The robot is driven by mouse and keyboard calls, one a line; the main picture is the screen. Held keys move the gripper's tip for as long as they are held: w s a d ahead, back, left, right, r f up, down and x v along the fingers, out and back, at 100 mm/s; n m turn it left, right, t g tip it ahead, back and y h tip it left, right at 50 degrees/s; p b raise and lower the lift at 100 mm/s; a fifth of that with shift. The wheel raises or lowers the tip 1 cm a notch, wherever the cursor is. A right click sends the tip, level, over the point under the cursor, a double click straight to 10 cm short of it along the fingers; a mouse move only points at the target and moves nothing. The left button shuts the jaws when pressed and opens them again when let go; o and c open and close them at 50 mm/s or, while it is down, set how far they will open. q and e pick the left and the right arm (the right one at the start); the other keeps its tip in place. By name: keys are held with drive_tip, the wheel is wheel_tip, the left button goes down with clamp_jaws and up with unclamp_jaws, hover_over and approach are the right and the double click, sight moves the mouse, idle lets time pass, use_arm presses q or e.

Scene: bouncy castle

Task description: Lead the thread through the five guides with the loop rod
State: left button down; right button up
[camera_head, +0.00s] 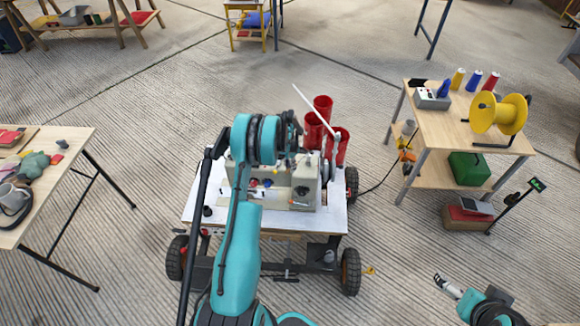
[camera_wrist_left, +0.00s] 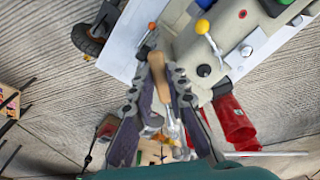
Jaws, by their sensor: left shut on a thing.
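My left gripper (camera_wrist_left: 167,72) is shut on a tan, wooden-looking handle (camera_wrist_left: 157,72), which looks like part of the loop rod. In the left wrist view it is over the edge of a white-topped cart, beside a cream machine (camera_wrist_left: 230,42). In the head view my left arm hides much of the cream machine (camera_head: 305,185) and the left fingertips. The thread and the five guides are too small or hidden to make out. My right gripper (camera_head: 446,286) is low at the right, away from the cart; its finger opening is unclear.
Red cones (camera_head: 323,108) and a slanted white rod (camera_head: 312,105) stand behind the machine on the wheeled cart (camera_head: 334,218). A wooden table (camera_head: 455,125) with a yellow spool (camera_head: 498,113) is at the right. Another table (camera_head: 70,146) is at the left. Concrete floor lies between them.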

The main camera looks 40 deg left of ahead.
use_arm(q)
drive_tip(key=shift+b, duration=0.4)
idle(0.5)
idle(0.5)
drive_tip(key=shift+s+a+f+b, duration=0.2)
drive_tip(key=shift+s+b, duration=0.2)
drive_tip(key=shift+s, duration=0.85)
drive_tip(key=shift+s+a+f+b, duration=0.15)
drive_tip(key=shift+s+b, duration=0.2)
drive_tip(key=shift+s, duration=0.9)
drive_tip(key=shift+r, duration=0.1)
